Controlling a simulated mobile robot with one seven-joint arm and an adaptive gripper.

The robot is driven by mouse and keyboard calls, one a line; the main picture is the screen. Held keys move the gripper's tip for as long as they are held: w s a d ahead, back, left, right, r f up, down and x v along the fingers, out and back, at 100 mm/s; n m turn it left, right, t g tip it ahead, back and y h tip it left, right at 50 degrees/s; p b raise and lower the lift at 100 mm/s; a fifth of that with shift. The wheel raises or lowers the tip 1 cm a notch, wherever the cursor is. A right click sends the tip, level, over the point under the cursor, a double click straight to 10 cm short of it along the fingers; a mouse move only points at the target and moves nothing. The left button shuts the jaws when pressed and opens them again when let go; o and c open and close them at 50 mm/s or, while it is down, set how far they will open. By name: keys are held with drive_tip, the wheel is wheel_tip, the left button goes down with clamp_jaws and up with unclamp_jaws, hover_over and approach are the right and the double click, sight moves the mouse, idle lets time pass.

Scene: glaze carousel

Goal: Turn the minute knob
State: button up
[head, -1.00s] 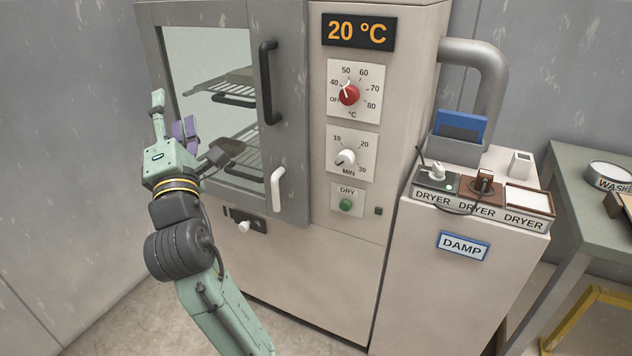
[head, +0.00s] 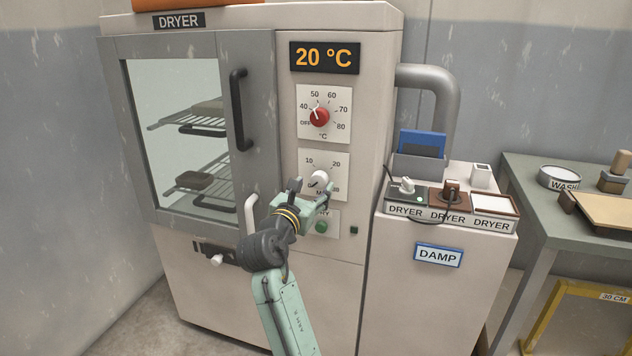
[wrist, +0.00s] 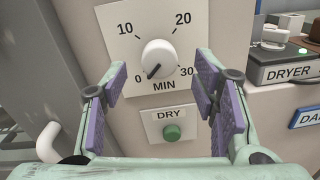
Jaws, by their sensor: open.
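The minute knob (wrist: 159,59) is white and round, on a white plate marked 10, 20, 30 and MIN. In the wrist view its dark pointer line aims down-left, close to the 0 mark. It also shows in the head view (head: 319,179), with my gripper just in front of and below it. My gripper (wrist: 162,88) is open, its purple-padded fingers spread to the left and right of the knob. The fingers appear apart from the knob; the exact gap in depth cannot be told. In the head view, my gripper (head: 310,189) hides part of the plate.
A green DRY button (wrist: 173,131) sits just below the knob plate. The red temperature knob (head: 319,117) is above, under a 20 °C display (head: 324,58). The dryer door's black handle (head: 240,110) is to the left. A DAMP cabinet (head: 437,255) stands to the right.

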sight(318, 181)
drive_tip(key=shift+x, duration=1.65)
drive_tip(key=c, duration=1.2)
drive_tip(key=shift+o, duration=0.2)
